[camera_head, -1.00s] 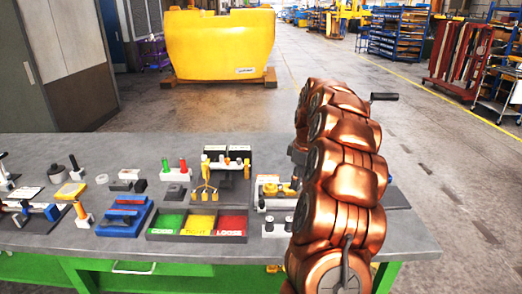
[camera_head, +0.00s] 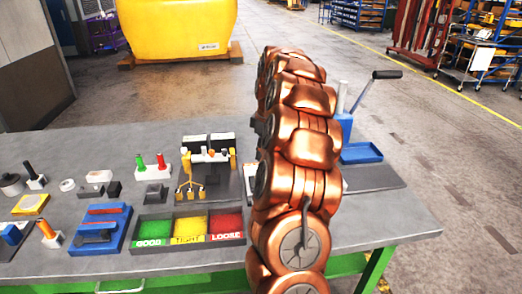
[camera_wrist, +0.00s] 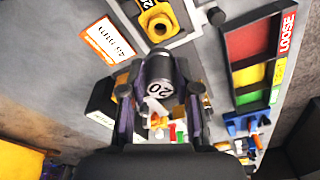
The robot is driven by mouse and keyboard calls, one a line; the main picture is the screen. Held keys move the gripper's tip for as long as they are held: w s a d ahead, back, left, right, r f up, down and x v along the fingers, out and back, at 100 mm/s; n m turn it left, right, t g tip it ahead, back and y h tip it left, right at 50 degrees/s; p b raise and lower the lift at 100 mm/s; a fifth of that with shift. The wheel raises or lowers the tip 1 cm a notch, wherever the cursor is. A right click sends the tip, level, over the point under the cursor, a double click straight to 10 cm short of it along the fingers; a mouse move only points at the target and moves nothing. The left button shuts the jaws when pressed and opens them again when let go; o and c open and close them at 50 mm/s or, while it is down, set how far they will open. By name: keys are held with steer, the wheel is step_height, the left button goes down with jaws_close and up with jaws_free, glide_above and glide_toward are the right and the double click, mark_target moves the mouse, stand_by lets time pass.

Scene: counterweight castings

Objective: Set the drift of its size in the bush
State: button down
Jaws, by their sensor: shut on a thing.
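In the wrist view my gripper (camera_wrist: 160,98) is shut on a dark grey cylindrical drift (camera_wrist: 159,73) with a pale round end marked 20. A yellow bush (camera_wrist: 157,21) with a dark bore sits in a light grey block at the top of the wrist view, beyond the drift and apart from it in the picture. The bush carries a partly cut-off number. An orange-and-white label (camera_wrist: 108,40) lies left of it, its text upside down. In the head view my arm hides the gripper, the drift and the bush.
A tray with green, yellow and red bins (camera_head: 190,243) marked GOOD, TIGHT and LOOSE stands at the bench front. A blue press with a lever (camera_head: 362,152) stands right of my arm. Blue holders (camera_head: 101,229) and small parts crowd the left.

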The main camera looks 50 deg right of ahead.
steer(key=shift+s+f, duration=0.1)
steer(key=shift+f, duration=0.15)
steer(key=shift+f+b, duration=1.4)
steer(key=shift+f, duration=0.85)
steer(key=shift+b, duration=0.65)
steer(key=shift+f+b, duration=0.55)
steer(key=shift+f, duration=0.45)
stand_by(1.2)
steer(key=c, duration=0.8)
jaws_free()
steer(key=shift+o, duration=0.2)
